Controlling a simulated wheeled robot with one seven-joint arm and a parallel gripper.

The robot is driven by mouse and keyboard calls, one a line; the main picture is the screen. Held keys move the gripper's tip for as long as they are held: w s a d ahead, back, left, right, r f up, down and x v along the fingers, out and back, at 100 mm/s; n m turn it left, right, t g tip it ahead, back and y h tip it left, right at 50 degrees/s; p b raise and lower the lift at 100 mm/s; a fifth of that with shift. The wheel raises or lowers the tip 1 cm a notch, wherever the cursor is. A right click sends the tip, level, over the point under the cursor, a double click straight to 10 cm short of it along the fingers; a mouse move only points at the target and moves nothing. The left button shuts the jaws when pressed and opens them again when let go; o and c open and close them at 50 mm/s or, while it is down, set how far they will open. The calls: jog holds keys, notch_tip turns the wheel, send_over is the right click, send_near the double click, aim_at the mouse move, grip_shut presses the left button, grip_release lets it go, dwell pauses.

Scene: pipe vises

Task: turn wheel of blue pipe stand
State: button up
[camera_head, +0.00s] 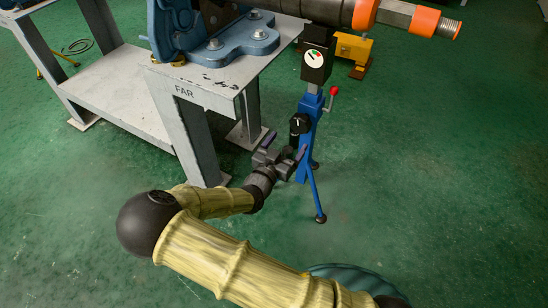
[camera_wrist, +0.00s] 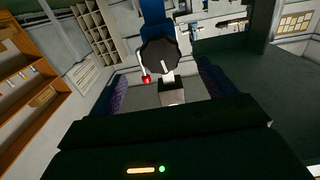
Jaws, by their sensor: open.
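The blue pipe stand (camera_head: 308,132) stands on the floor at the middle right of the head view, on splayed legs. Its wheel (camera_head: 300,123) is a dark round knob with a white mark, on the stand's side. In the wrist view the wheel (camera_wrist: 160,56) faces me, its white mark slightly tilted, and lies between the fingers but beyond their tips. My gripper (camera_head: 286,148) is open and empty, just below and left of the wheel in the head view. The purple finger pads also show in the wrist view. They appear apart from the wheel.
A red-tipped lever (camera_head: 333,92) sticks out near the wheel. A black gauge box (camera_head: 316,60) sits on top, under a long pipe (camera_head: 310,9). A grey bench marked FAR (camera_head: 205,85) with a blue vise (camera_head: 225,42) stands left. The green floor is clear at right.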

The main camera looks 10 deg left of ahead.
jog(key=p+v, duration=0.1)
jog(key=v, duration=0.6)
jog(key=shift+s+p, duration=0.2)
jog(key=shift+p, duration=0.15)
jog(key=w+d+g+y+p, duration=0.2)
jog(key=d+g+y, duration=0.1)
jog(key=d+g, duration=0.6)
jog(key=s+d+r+n+g+y+p, duration=0.2)
jog(key=s+d+r+g, duration=0.3)
jog(key=s+d+r, duration=0.8)
notch_tip(320, 180, up, 3)
jog(key=shift+d+f+n+y+p, duration=0.1)
jog(key=shift+d+n+y+p, duration=0.3)
jog(key=shift+d+n+y, duration=0.35)
